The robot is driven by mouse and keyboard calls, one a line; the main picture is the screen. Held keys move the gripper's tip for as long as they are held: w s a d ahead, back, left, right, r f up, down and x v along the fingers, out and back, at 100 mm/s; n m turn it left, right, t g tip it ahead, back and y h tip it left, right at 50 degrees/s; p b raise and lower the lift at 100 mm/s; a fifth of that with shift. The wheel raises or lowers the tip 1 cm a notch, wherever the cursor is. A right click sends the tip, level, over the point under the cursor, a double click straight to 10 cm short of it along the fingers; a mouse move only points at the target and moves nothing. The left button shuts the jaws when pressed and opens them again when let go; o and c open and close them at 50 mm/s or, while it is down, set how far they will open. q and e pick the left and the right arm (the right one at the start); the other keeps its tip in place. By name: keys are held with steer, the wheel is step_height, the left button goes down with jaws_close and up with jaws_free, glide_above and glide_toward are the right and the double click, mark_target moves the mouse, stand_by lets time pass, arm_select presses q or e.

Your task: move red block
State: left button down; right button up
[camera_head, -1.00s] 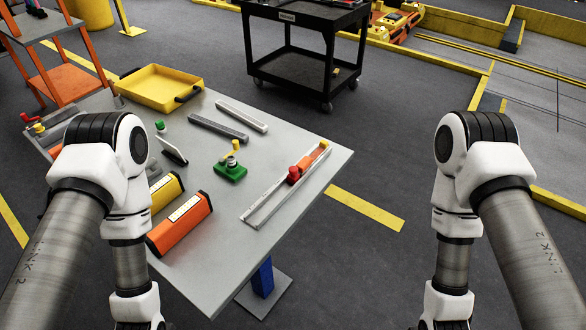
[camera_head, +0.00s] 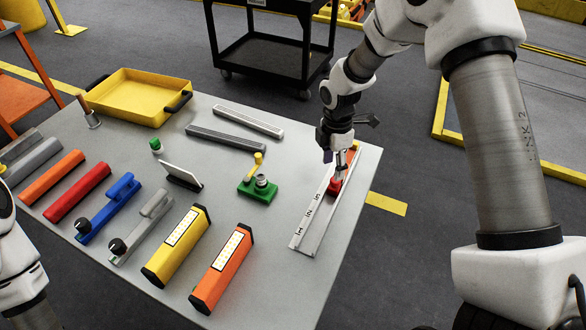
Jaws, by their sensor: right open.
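The red block (camera_head: 335,186) sits on a light metal rail (camera_head: 303,240) at the right side of the table. An orange piece (camera_head: 352,157) shows on the rail just beyond the red block, partly hidden by my right gripper. My right gripper (camera_head: 339,175) points down right at the red block, with its fingers open. Its fingertips cover part of the block, and I cannot tell whether they touch it. Only a piece of my left arm shows at the left edge, and its gripper is out of view.
A green base with a yellow lever (camera_head: 258,188) stands left of the rail. Orange (camera_head: 222,270) and yellow (camera_head: 178,245) light bars lie near the front edge. A black cart (camera_head: 270,55) stands behind.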

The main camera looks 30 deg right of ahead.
mark_target(334, 186)
steer(key=shift+w+d+r+t, duration=0.1)
steer(key=shift+w+r+t, duration=0.1)
steer(key=shift+r, duration=0.3)
steer(key=shift+w+d+r+t, duration=0.1)
steer(key=shift+w+r, duration=0.05)
steer(key=shift+r, duration=0.35)
steer(key=shift+s+d+f, duration=0.45)
steer(key=shift+s+d, duration=0.25)
steer(key=shift+s, duration=0.1)
steer(key=f, duration=0.2)
steer(key=f+p, duration=0.1)
steer(key=f, duration=0.1)
steer(key=w+a+f, duration=0.1)
steer(key=f, duration=0.1)
steer(key=shift+s+d+f, duration=0.1)
steer(key=shift+d+f, duration=0.1)
steer(key=shift+s+d, duration=0.1)
steer(key=shift+s, duration=0.1)
arm_select(q)
steer(key=shift+s+d+r, duration=0.4)
steer(key=shift+s+r, duration=0.05)
steer(key=shift+r, duration=0.3)
arm_select(e)
steer(key=shift+w, duration=0.1)
jaws_close()
